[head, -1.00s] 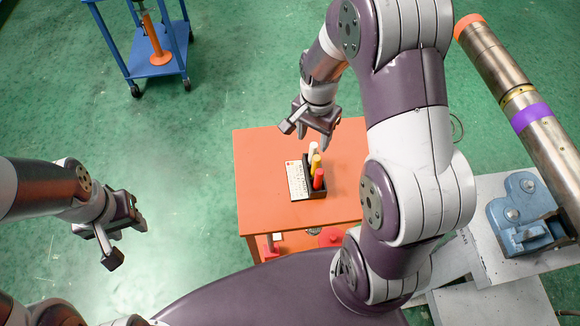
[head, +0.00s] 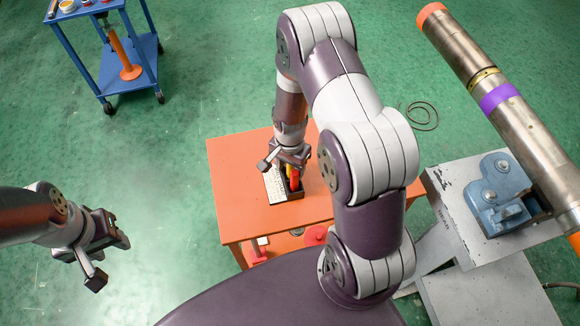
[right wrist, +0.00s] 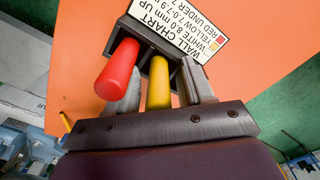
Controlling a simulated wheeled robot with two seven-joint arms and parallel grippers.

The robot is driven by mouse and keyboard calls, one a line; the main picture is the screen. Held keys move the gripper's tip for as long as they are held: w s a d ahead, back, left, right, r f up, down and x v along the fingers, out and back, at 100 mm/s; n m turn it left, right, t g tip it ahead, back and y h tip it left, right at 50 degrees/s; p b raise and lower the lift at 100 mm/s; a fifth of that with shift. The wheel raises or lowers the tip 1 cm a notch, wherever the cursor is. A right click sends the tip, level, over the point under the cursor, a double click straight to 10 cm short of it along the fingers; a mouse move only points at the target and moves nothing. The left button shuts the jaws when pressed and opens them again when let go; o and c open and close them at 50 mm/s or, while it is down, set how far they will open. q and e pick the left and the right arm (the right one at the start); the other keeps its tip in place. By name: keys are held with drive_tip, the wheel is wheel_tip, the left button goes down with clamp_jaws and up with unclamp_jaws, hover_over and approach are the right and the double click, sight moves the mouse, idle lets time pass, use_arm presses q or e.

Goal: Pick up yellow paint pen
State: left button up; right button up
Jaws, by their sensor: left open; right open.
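The yellow paint pen (right wrist: 159,84) stands in a dark holder (right wrist: 150,42) on an orange table. In the right wrist view it lies between the two fingers of my right gripper (right wrist: 160,78), which is open around it. The red pen (right wrist: 117,68) stands beside it, just outside the left finger. In the head view my right gripper (head: 284,160) is down at the holder (head: 293,193) and partly covers the pens; the red pen (head: 295,180) shows. The white pen is hidden. My left gripper (head: 106,256) is open and empty, away to the left over the floor.
A blue cart (head: 125,75) stands at the back left. A blue vise (head: 498,190) and a long steel pipe (head: 490,85) are at the right.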

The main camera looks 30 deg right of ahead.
clamp_jaws()
